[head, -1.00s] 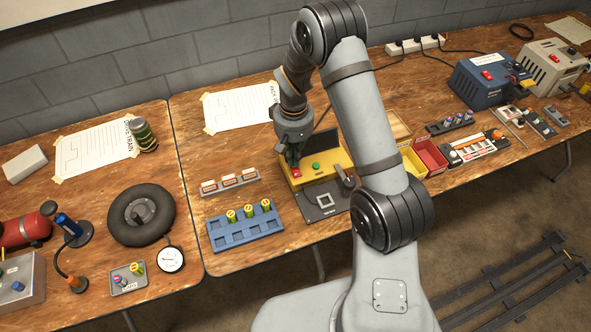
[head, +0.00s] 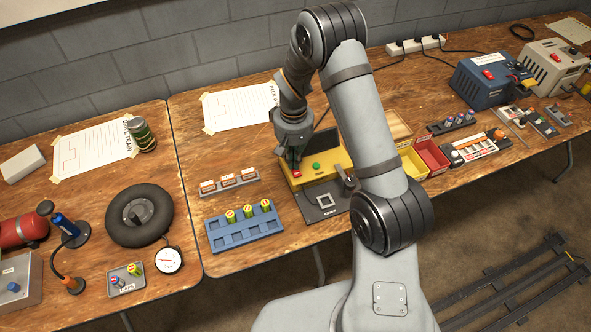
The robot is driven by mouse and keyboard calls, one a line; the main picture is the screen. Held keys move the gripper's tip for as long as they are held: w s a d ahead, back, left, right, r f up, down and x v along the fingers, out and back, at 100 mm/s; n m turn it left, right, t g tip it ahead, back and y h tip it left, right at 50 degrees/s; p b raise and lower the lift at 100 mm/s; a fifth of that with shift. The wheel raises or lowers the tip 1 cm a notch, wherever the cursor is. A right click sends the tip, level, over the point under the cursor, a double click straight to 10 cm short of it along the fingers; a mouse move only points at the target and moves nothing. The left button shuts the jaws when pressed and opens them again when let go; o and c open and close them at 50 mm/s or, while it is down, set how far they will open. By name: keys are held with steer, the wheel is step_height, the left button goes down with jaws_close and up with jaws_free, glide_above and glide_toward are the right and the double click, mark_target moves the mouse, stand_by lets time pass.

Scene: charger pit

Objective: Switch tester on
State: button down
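The tester (head: 322,167) is a yellow box with a dark front plate, standing on the middle table in the head view. A red switch (head: 296,174) sits at the left of its top, and a round green button or lamp (head: 316,165) sits to the right of it. My gripper (head: 293,163) points down just above the red switch at the tester's left end. Its fingertips are close to the switch; I cannot tell whether they touch it. The fingers look close together, but they are too small to judge. My arm hides part of the tester's right side.
A blue rack (head: 244,228) with several yellow-topped cells stands in front left of the tester. A grey strip (head: 230,182) with white-and-red pieces lies behind it. Yellow and red bins (head: 431,155) stand to the right. A paper sheet (head: 238,106) lies behind.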

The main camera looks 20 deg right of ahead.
steer(key=shift+r+p, duration=2.5)
steer(key=shift+r, duration=0.95)
steer(key=shift+f, duration=0.15)
step_height(320, 180, down, 7)
steer(key=b, duration=0.5)
